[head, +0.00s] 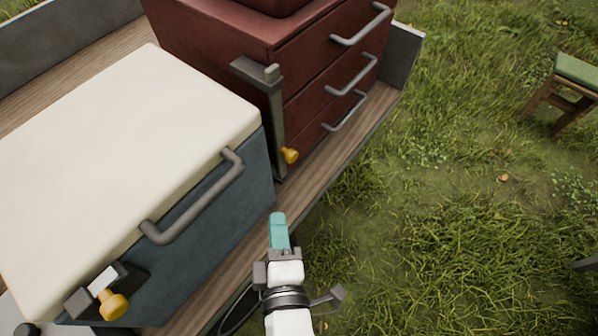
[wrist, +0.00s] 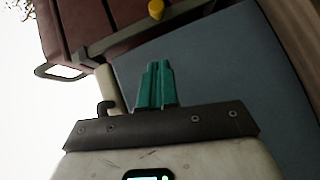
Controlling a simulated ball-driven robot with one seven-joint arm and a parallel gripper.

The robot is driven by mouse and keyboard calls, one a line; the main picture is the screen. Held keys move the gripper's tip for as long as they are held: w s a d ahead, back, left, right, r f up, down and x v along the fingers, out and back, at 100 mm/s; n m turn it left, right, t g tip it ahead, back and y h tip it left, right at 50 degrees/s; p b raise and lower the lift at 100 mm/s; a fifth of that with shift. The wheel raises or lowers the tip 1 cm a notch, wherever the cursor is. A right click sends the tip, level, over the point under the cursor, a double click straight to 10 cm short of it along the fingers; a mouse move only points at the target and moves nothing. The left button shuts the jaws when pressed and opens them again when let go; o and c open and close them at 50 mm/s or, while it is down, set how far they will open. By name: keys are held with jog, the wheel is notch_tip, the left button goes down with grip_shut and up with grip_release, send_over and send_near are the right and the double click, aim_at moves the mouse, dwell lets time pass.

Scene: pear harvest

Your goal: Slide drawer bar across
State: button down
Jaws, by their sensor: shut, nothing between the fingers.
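The drawer bar (head: 276,125) is a grey upright bar at the left edge of the dark red drawer cabinet (head: 325,52). A yellow knob (head: 290,155) sticks out near its lower end, and a grey bracket (head: 256,72) is at its top. In the wrist view the bar (wrist: 115,36) runs slantwise at the top, with the yellow knob (wrist: 156,9) at the upper edge. My gripper (head: 278,218) is shut and empty, its teal fingers together. In the head view it appears below the knob, apart from it. The closed fingers (wrist: 155,68) also show in the wrist view.
A blue cooler (head: 222,232) with a cream lid (head: 130,130) and grey handle (head: 195,203) stands left of my gripper. Its latch has a yellow knob (head: 112,304). Both stand on a wooden cart bed (head: 345,145). Grass is open to the right, with a green-topped stool (head: 575,72).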

send_near(297, 153)
jog(key=w+a, duration=0.2)
jog(key=a, duration=0.4)
jog(key=shift+w+d+f+p, duration=0.35)
jog(key=shift+w+d+f, duration=0.05)
jog(key=shift+w+d, duration=0.3)
jog(key=shift+w+d+f+p, duration=0.3)
jog(key=shift+w+d+f, duration=0.1)
jog(key=shift+w+d, duration=0.25)
jog(key=w+d, duration=0.2)
jog(key=shift+w+d, duration=0.15)
jog(key=shift+w, duration=0.25)
jog(key=shift+r, duration=0.1)
